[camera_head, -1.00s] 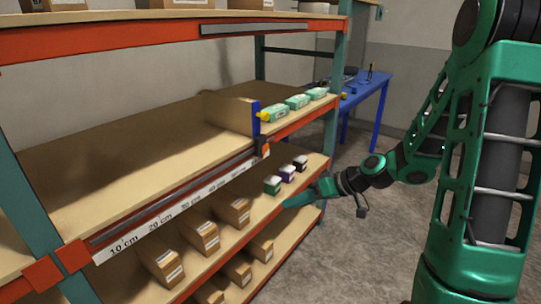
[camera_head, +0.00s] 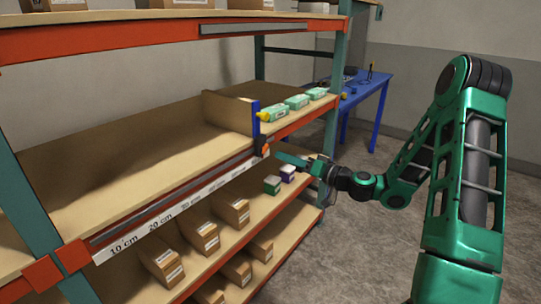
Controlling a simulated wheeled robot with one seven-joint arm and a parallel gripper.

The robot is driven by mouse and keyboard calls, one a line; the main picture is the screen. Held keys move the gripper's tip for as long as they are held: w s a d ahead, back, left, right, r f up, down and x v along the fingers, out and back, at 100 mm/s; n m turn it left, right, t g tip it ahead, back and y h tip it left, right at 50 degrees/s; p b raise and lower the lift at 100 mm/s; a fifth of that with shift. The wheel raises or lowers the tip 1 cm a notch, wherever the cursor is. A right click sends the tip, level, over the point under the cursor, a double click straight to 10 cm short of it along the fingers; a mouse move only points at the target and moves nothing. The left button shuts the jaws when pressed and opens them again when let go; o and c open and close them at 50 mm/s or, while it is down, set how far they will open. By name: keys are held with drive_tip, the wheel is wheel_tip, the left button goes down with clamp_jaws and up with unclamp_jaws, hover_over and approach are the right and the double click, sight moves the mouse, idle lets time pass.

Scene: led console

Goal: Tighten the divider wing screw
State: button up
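The divider (camera_head: 229,111) is an upright wooden panel with a blue front edge (camera_head: 255,119), standing across the middle shelf. A yellow piece (camera_head: 263,116) sticks out to its right. Below the blue edge, a dark clamp on the front rail carries a small orange part (camera_head: 266,150), which looks like the wing screw. My gripper (camera_head: 282,158) points left, its green finger end just right of the orange part and level with it. I cannot tell whether they touch. Its finger gap is not visible from here.
Teal-green boxes (camera_head: 297,102) stand right of the divider. The rail bears a centimetre scale (camera_head: 170,214). Small bottles or boxes (camera_head: 272,185) and brown cartons (camera_head: 204,237) stand on the lower shelf. A blue table (camera_head: 366,95) stands behind. The shelf left of the divider is empty.

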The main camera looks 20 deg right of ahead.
sight(266, 149)
drive_tip(key=x, duration=0.6)
drive_tip(key=shift+w, duration=0.2)
drive_tip(key=shift+a, duration=0.15)
clamp_jaws()
